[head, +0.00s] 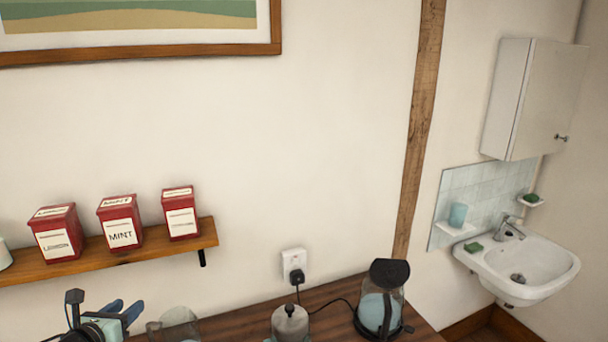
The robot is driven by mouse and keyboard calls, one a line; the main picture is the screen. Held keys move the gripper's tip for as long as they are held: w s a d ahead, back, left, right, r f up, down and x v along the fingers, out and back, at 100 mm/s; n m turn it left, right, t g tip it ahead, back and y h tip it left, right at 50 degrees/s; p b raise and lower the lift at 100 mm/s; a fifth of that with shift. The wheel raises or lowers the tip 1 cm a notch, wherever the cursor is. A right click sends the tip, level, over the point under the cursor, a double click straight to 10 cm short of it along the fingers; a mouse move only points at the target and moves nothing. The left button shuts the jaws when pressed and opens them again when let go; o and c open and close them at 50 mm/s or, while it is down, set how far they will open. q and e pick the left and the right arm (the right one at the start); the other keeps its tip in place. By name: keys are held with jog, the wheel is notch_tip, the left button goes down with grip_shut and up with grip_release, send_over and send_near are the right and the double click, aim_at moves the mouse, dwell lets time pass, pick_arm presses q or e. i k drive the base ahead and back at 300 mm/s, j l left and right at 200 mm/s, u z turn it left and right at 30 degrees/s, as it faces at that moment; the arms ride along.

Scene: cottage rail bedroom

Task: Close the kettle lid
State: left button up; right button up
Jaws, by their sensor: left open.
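The kettle (380,308) stands at the right end of the wooden counter. It has a clear body with a bluish tint and a black base. Its black lid (388,272) looks tipped up above the body, its broad face towards me; I cannot tell its exact angle. My left gripper (124,309) is at the lower left edge of the head view, with its blue fingers apart and empty. It is well to the left of the kettle and not touching it. My right gripper is not in view.
A glass vessel (178,325) and a knobbed pot (290,323) stand on the counter (330,291) between my left gripper and the kettle. A cord runs from the kettle to a wall socket (294,264). A shelf (150,245) with red tins (121,222) juts out above.

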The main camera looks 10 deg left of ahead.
aim_at(389, 275)
jog(key=k+l, duration=0.6)
jog(key=k, duration=0.15)
